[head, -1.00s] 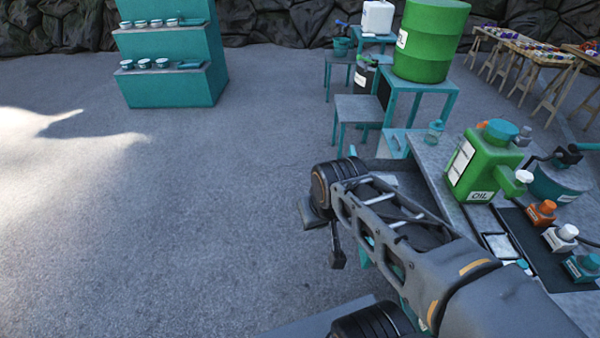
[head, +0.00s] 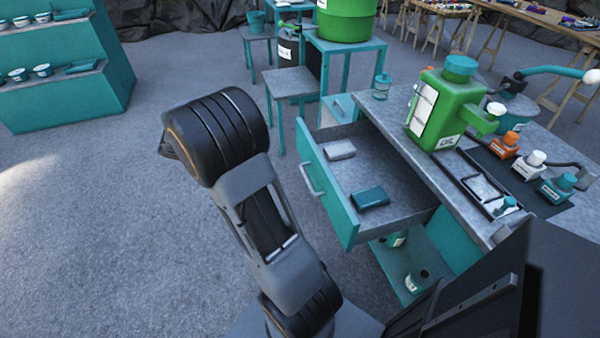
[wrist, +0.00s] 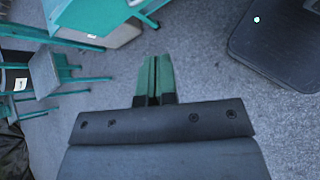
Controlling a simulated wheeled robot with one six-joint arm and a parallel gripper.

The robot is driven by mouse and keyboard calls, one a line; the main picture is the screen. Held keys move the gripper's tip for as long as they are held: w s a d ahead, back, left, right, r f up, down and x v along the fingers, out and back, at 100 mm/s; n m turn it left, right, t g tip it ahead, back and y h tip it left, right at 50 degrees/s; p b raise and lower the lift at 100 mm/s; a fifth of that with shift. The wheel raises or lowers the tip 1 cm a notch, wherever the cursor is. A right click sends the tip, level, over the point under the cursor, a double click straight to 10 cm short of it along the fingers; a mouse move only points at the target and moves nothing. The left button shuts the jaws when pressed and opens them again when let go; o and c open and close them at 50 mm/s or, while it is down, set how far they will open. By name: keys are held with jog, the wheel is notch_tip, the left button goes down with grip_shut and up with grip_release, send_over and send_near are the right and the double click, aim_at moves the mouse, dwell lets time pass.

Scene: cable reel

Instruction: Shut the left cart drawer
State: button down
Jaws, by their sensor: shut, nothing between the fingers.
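The left cart drawer (head: 326,196) stands pulled out from the cart's left side in the head view, with a teal front and a pale bar handle (head: 311,180). A grey box (head: 340,149) and a teal box (head: 369,196) lie inside it. In the wrist view, a teal panel with a pale handle (wrist: 115,32) at the upper left looks like this drawer. My gripper (wrist: 154,62) is shut and empty there, over the floor and apart from that panel. In the head view my arm is left of the drawer, and the gripper fingers cannot be made out.
The cart top (head: 372,115) carries a green oil can (head: 437,112) and several small bottles. Its lower shelf (head: 398,262) holds small containers. A small grey-topped table (head: 290,83) and a green barrel (head: 346,20) stand behind. The floor (head: 120,190) on the left is clear.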

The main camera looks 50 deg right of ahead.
jog(key=w+d+f+n+g+h+b, duration=0.4)
jog(key=d+f+h+b, duration=0.15)
jog(key=d+f, duration=0.7)
send_near(307, 159)
jog(key=shift+g+h, duration=0.25)
jog(key=shift+g, duration=0.05)
jog(key=x, duration=0.5)
jog(key=b+x, duration=0.1)
jog(key=x, duration=0.1)
jog(key=shift+s+d+f, duration=0.2)
jog(key=shift+d+f, duration=0.05)
jog(key=shift+f, duration=0.1)
